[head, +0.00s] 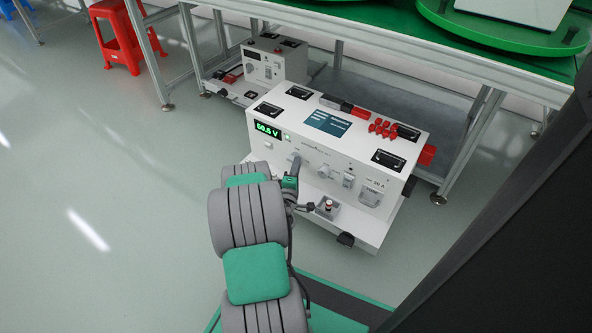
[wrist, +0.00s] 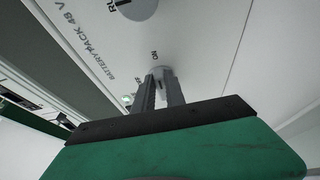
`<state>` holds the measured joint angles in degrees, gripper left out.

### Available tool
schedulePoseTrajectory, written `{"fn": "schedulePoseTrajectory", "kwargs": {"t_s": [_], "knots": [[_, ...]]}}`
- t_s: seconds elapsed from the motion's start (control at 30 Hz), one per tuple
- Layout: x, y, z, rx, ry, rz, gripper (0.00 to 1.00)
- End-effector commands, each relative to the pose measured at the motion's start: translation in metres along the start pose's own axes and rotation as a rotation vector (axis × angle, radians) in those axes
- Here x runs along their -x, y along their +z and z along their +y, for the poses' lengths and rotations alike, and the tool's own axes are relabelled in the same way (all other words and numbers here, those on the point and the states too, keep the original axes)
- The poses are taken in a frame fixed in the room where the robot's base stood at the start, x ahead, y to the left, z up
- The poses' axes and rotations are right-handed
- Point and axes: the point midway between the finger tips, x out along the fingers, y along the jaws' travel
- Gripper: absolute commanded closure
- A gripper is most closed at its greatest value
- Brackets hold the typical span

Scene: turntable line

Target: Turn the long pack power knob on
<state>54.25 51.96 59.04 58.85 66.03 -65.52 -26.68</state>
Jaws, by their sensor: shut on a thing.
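The long pack (head: 300,128) is a white box low on the floor side of the bench, its front panel facing me and a display (head: 267,130) reading 50.5 V. My gripper (head: 296,163) reaches the left-middle of that panel. In the wrist view, the two dark fingers of my gripper (wrist: 159,80) are shut on a small grey power knob (wrist: 158,71) beside the printed word ON. The fingers hide most of this knob, so I cannot tell its exact angle. Printed text near it reads BATTERY PACK 48 V.
Another round knob (head: 323,171) sits right of my gripper, with a switch (head: 348,180) and a socket further right. A smaller white pack (head: 273,62) stands behind left. Bench legs (head: 470,140) rise close behind the long pack. Open floor (head: 90,200) lies left.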

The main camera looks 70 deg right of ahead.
Motion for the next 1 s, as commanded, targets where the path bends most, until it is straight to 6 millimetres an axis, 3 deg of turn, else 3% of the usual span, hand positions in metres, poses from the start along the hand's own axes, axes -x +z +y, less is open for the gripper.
{"fn": "schedulePoseTrajectory", "kwargs": {"t_s": [0.53,0.57,0.8,1.0], "knots": [[-0.0006,0.0004,-0.0002,-0.030,0.011,-0.002,1.00],[-0.0006,0.0004,-0.0002,-0.030,0.011,-0.002,0.84],[-0.0003,-0.0003,-0.0004,-0.029,0.011,-0.001,0.64],[-0.0001,-0.0006,-0.0005,-0.028,0.011,0.000,0.63]]}}
